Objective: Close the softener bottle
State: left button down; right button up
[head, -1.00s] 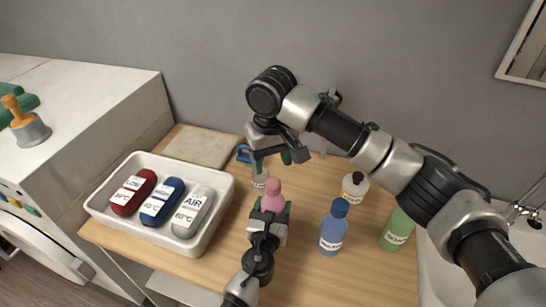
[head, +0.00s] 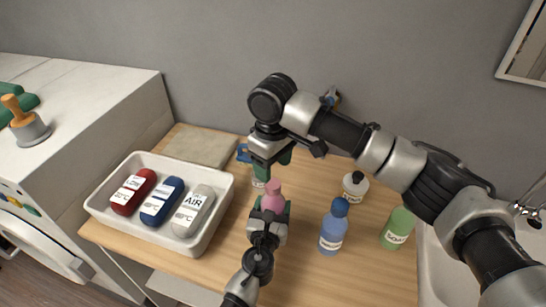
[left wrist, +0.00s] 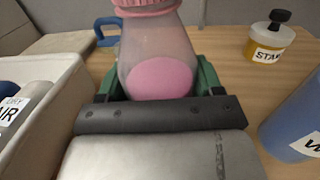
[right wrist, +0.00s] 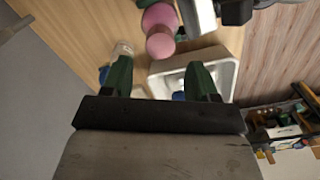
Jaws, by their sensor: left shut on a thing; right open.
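The softener bottle, translucent with pink contents, is in the left wrist view (left wrist: 150,45), with a ribbed pink part at its top. Its pink top (head: 272,188) shows in the head view. My left gripper (head: 268,213) is shut around the bottle's body, which looks upright. My right gripper (head: 276,163) is open, behind and above the bottle top. Nothing shows between its fingers in the right wrist view (right wrist: 160,82); the pink top (right wrist: 160,45) lies beyond them. I cannot tell whether the pink top is a seated cap.
A white tray (head: 216,222) with several labelled bottles stands left. A blue bottle (head: 333,228), a green bottle (head: 397,229) and a black-capped yellow bottle (head: 355,187) stand right.

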aim_at(273, 183)
jog(key=shift+f, duration=3.1)
jog(key=c, duration=0.9)
jog(key=o, duration=1.1)
jog(key=shift+r, duration=0.1)
notch_tip(273, 183, up, 12)
jog(key=shift+f, duration=0.1)
pick_arm(q)
jog(key=shift+c, duration=0.4)
grip_release()
